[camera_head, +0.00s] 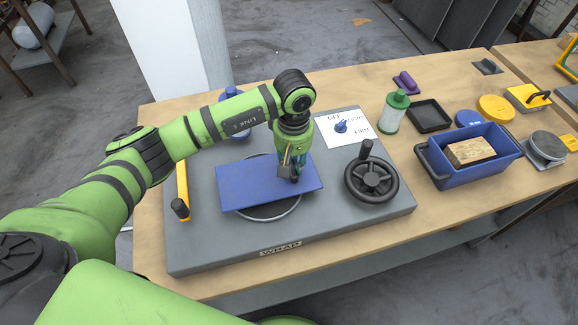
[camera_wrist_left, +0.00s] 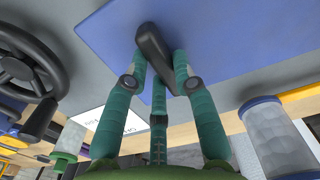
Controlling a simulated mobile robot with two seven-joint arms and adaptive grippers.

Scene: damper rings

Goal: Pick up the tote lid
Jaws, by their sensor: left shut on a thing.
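The tote lid (camera_head: 245,187) is a flat blue rectangle lying level over the round plate of the grey wrap machine. It also shows in the left wrist view (camera_wrist_left: 235,40), with its dark bar handle (camera_wrist_left: 153,45) between my fingers. My left gripper (camera_head: 291,175) comes down from above and is shut on that handle. I cannot tell whether the lid touches the plate or hangs just above it. The blue tote (camera_head: 443,182) stands open to the right with a brown block (camera_head: 470,151) in it. My right gripper is not in view.
The grey wrap machine (camera_head: 205,253) carries a black handwheel (camera_head: 371,181) right of the lid and a yellow lever (camera_head: 182,185) to its left. A green-capped jar (camera_head: 393,112), a black tray (camera_head: 430,115) and a yellow round lid (camera_head: 495,108) stand farther right on the wooden table.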

